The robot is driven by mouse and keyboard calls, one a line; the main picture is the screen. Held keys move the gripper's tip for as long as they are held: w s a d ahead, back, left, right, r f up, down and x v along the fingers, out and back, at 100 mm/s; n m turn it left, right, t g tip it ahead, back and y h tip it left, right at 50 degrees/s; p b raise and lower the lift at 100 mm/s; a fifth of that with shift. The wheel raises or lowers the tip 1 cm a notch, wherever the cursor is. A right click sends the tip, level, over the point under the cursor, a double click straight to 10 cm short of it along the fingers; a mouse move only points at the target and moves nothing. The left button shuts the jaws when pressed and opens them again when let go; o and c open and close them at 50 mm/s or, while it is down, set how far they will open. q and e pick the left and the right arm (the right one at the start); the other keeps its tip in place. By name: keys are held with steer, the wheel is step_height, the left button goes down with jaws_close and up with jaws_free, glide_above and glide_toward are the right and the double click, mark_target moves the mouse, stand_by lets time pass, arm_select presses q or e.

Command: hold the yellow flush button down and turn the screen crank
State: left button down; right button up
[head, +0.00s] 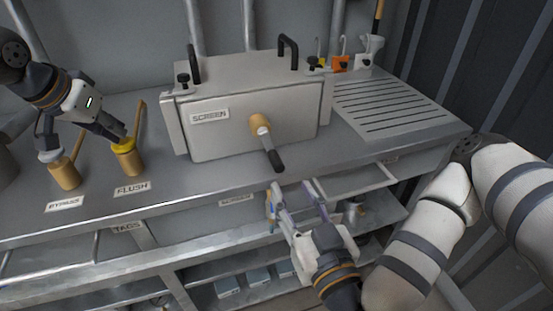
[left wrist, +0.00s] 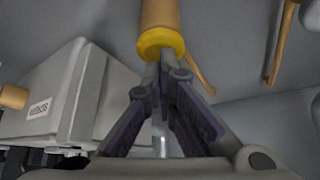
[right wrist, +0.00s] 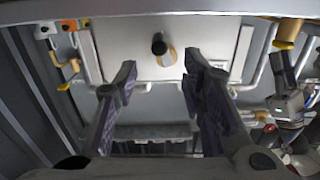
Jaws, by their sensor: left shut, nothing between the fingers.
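The yellow flush button (head: 123,146) tops a brass post behind the FLUSH label. It also shows in the left wrist view (left wrist: 160,42). My left gripper (head: 122,138) is shut and empty, its fingertips at the button's top and seemingly touching it; whether the button is pressed down is unclear. The screen crank (head: 261,127) has a brass hub and a black handle (head: 273,161) pointing down on the front of the grey SCREEN box (head: 230,138). My right gripper (head: 292,188) is open and empty, below and in front of the handle. The right wrist view shows the handle end-on (right wrist: 158,45) beyond the open fingers (right wrist: 160,66).
A brass BYPASS post (head: 65,174) stands left of the flush post. A slotted drainboard (head: 390,107) lies right of the box, with small orange and white items (head: 341,63) behind it. Shelves with boxes (head: 228,287) lie under the counter edge, near my right gripper.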

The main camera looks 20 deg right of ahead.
mark_target(281, 169)
steer(key=w, duration=1)
jaws_close()
